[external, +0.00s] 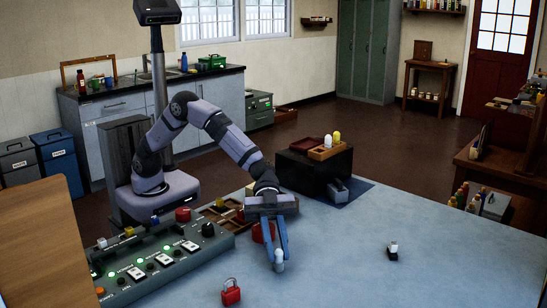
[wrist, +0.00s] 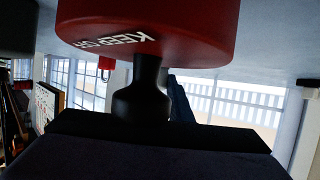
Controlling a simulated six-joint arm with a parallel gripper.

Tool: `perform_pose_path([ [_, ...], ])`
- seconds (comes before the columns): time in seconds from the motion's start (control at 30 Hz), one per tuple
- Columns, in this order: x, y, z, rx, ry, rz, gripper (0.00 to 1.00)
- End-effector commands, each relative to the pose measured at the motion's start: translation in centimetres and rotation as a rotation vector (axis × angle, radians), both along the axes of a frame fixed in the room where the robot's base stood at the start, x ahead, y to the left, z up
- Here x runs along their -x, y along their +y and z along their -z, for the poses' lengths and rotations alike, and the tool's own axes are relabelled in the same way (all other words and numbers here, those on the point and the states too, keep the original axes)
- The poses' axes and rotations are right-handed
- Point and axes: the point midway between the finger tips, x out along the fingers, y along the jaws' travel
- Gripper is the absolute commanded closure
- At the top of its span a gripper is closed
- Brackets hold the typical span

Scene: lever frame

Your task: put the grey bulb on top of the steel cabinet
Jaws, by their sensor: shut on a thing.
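My gripper (external: 278,258) points down over the blue-grey table in the external view, its blue fingers shut on a small pale grey bulb (external: 279,267) near the tabletop. I cannot tell whether the bulb touches the table. A dark box-like cabinet (external: 327,172), perhaps the steel cabinet, stands behind and right of my gripper. A small grey drawer-like part (external: 338,191) shows at its front. A wooden tray (external: 325,153) with a white and a yellow bulb and a dark red tray (external: 305,144) sit on top.
A green switch panel (external: 160,262) stands left of my gripper, with a red padlock (external: 231,292) in front. A small black-and-white object (external: 393,250) lies to the right. A red object with white lettering (wrist: 150,35) fills the upper wrist view. The table's right middle is mostly clear.

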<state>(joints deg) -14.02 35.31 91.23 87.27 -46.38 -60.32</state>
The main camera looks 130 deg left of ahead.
Motion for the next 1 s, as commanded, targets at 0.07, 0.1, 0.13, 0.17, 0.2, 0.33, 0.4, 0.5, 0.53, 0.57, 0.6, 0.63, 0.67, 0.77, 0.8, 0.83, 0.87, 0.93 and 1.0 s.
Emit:
perform_pose_path([
  [0.07,0.0,0.0,0.0,0.000,0.000,0.000,1.00],
  [0.1,0.0,0.0,-0.1,0.000,0.000,0.000,1.00],
  [0.13,0.0,0.0,0.0,0.000,0.000,0.000,1.00],
  [0.17,0.0,0.0,0.0,0.000,0.000,0.000,1.00],
  [0.2,0.0,0.0,0.1,0.001,0.001,0.000,1.00],
  [0.33,0.0,0.0,0.3,0.001,0.001,0.000,0.73],
  [0.4,0.0,0.0,0.3,0.001,0.001,0.000,0.63],
  [0.5,0.0,0.0,0.3,0.000,0.000,0.000,0.63],
  [0.53,0.0,0.0,0.3,0.000,0.000,0.000,0.63],
  [0.57,0.0,0.0,0.3,0.000,0.000,0.000,0.63],
  [0.6,0.0,0.0,0.3,0.000,0.000,0.000,0.63],
  [0.63,0.0,0.0,0.2,0.000,0.000,0.000,0.63],
  [0.67,0.0,0.0,0.2,0.000,0.000,0.000,0.63],
  [0.77,0.0,0.0,-0.1,0.000,-0.001,0.000,0.63],
  [0.8,0.1,0.1,-0.2,0.000,-0.002,-0.001,0.63],
  [0.83,0.2,0.3,-0.3,0.000,-0.002,-0.001,0.63],
  [0.87,0.4,0.4,-0.4,-0.001,-0.002,-0.001,0.63],
  [0.93,1.0,0.9,-0.7,0.000,-0.002,-0.003,0.63],
  [1.0,1.7,1.5,-1.1,0.000,-0.003,-0.004,0.63],
])
